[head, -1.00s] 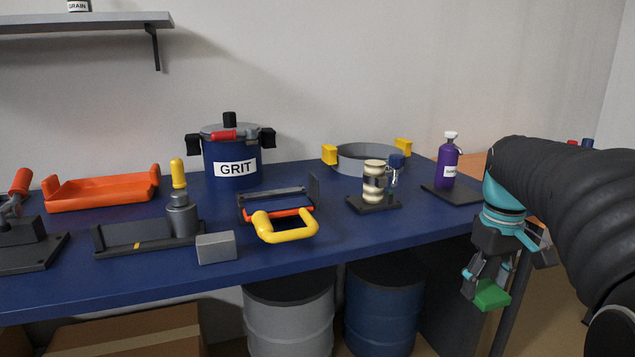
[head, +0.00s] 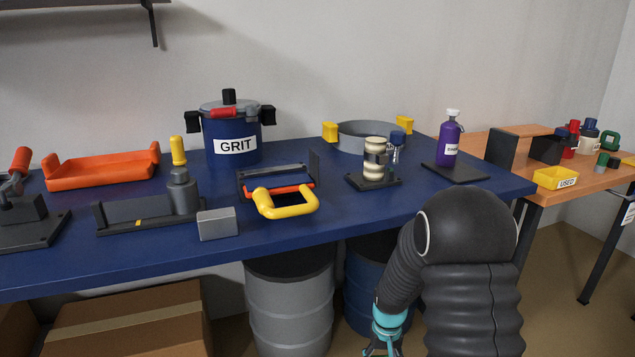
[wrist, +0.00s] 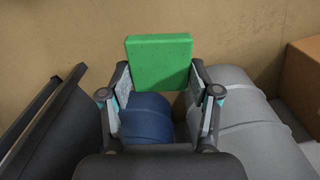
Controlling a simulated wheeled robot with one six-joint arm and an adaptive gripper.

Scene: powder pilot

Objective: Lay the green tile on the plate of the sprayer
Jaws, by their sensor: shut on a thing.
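The green tile (wrist: 158,62) is a flat square block, held between the two fingertips of my gripper (wrist: 160,82) in the wrist view. In the head view only the teal part of my gripper (head: 388,330) shows, low in front of the bench at the bottom edge; the tile is out of sight there. A purple bottle with a white top (head: 450,143), which looks like the sprayer, stands upright at the back of a dark flat plate (head: 467,174) near the bench's right end. The front of that plate is bare. My gripper is below and left of it.
The blue bench (head: 350,215) also holds a cream stacked column (head: 375,150), a grey ring with yellow grips (head: 362,138), a yellow-handled press (head: 285,205) and a GRIT pot (head: 230,130). Grey (head: 290,305) and blue (head: 365,285) drums stand below. A wooden table (head: 600,178) stands right.

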